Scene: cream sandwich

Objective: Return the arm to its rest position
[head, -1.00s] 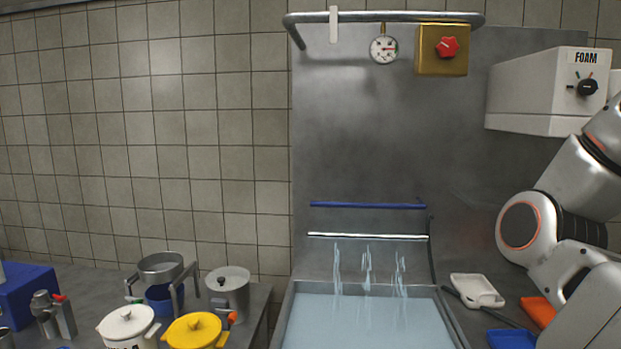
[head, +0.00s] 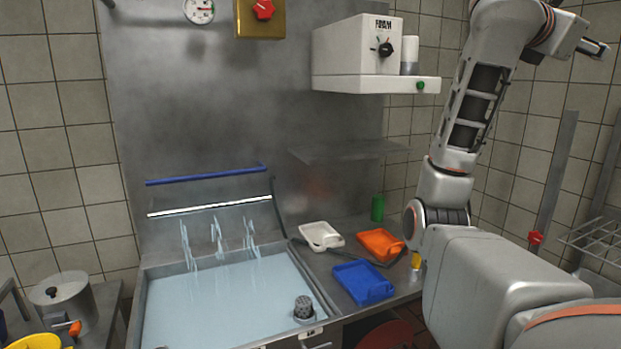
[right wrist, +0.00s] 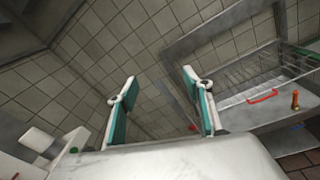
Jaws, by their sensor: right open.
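My right arm rises on the right side of the head view, folded upward, with its gripper (head: 596,48) high near the top right corner, in front of the tiled wall. In the right wrist view the same gripper (right wrist: 158,88) shows two teal-lined fingers spread apart with nothing between them. Only wall tiles show behind the gap. My left gripper is in neither current view.
A water-filled basin (head: 160,318) is left of my arm. White (head: 321,236), orange (head: 381,244) and blue (head: 362,283) trays lie on the counter beside it. A FOAM box (head: 350,45) hangs on the wall. A wire rack (head: 597,240) is at far right.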

